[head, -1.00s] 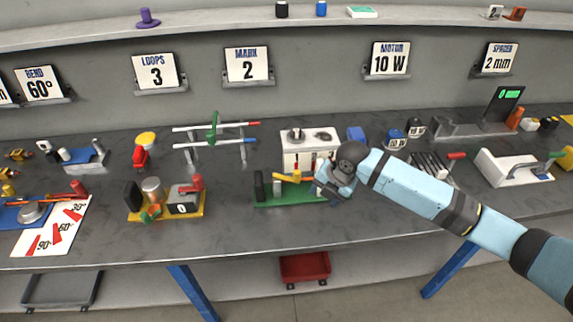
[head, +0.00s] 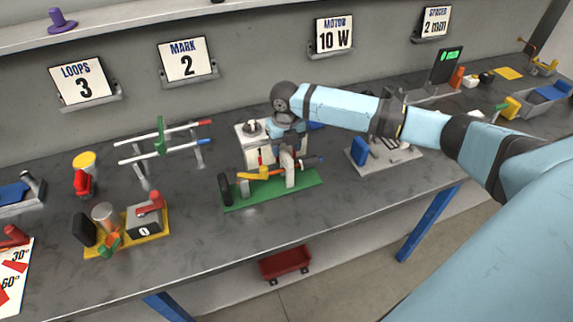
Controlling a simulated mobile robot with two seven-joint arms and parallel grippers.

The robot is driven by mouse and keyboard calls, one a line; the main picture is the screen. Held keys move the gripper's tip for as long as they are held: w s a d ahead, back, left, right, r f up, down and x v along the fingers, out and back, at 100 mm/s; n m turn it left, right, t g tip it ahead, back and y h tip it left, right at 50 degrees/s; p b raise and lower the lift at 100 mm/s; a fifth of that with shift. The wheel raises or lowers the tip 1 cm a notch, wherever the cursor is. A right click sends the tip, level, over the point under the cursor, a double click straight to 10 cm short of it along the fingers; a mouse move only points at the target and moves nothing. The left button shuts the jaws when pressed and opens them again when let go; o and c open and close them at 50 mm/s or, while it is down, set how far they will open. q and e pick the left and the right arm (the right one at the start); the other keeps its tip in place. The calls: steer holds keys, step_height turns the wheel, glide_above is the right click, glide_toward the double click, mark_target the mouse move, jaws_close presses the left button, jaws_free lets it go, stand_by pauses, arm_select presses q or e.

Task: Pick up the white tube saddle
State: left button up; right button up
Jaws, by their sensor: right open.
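A green board (head: 240,200) lies on the grey workbench near the middle of the head view. A white upright piece, which looks like the tube saddle (head: 290,178), stands on its right half, with a dark tube-like part with a blue end (head: 312,161) beside its top. My right gripper (head: 288,153) points down at the top of this piece, with its jaws open. The jaws overlap the piece in the picture, and I cannot tell whether they touch it. My left gripper is not in view.
On the same board are a black block (head: 224,189) and a yellow part (head: 252,173). A white box (head: 250,150) stands close behind. A yellow tray (head: 95,250) with parts is to the left. The bench front between them is clear.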

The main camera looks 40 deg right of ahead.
mark_target(287, 155)
steer(key=shift+s+d+f+p, duration=0.1)
steer(key=shift+f+p, duration=0.1)
steer(key=shift+f, duration=1.2)
steer(key=shift+s+f+p, duration=0.1)
steer(key=shift+f+p, duration=0.05)
steer(key=shift+f, duration=1.2)
steer(key=c, duration=1)
